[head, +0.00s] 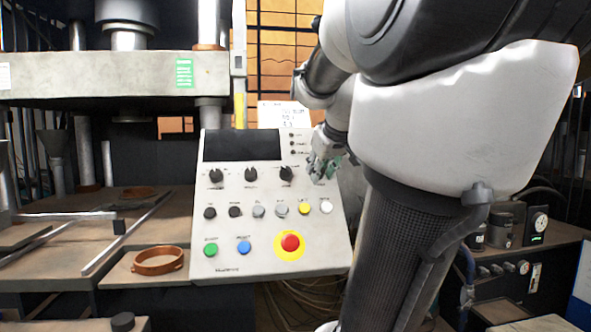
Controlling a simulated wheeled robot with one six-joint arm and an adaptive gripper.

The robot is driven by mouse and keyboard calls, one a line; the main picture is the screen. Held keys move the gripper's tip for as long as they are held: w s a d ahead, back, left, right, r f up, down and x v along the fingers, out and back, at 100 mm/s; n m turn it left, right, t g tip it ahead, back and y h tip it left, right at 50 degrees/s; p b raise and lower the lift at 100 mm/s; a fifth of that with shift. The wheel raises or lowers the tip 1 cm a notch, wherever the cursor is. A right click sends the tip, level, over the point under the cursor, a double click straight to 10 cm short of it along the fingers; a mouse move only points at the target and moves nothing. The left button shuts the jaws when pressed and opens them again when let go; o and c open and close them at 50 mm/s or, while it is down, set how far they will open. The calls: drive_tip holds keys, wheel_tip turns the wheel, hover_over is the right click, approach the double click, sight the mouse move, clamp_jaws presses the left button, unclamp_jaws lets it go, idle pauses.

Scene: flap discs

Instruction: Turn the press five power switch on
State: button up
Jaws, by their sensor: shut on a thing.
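The press control panel (268,225) is a tilted light grey box with a dark screen at its upper left. A row of black rotary knobs (251,174) runs below the screen. My gripper (322,172) is at the right end of this row, at the panel's upper right face. It is shut on a switch there, which its fingers hide almost wholly. The switch's position and its label cannot be read.
Below the knobs are small round buttons (304,208), a green button (211,249), a blue button (244,247) and a red emergency stop (290,243) on a yellow ring. A brown ring (158,261) lies on the bench to the left. My arm covers the right of the view.

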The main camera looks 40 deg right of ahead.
drive_tip(key=m, duration=1.1)
drive_tip(key=shift+t, duration=0.4)
drive_tip(key=shift+a+m, duration=0.1)
drive_tip(key=shift+m, duration=0.3)
drive_tip(key=o, duration=1)
drive_tip(key=shift+r, duration=0.1)
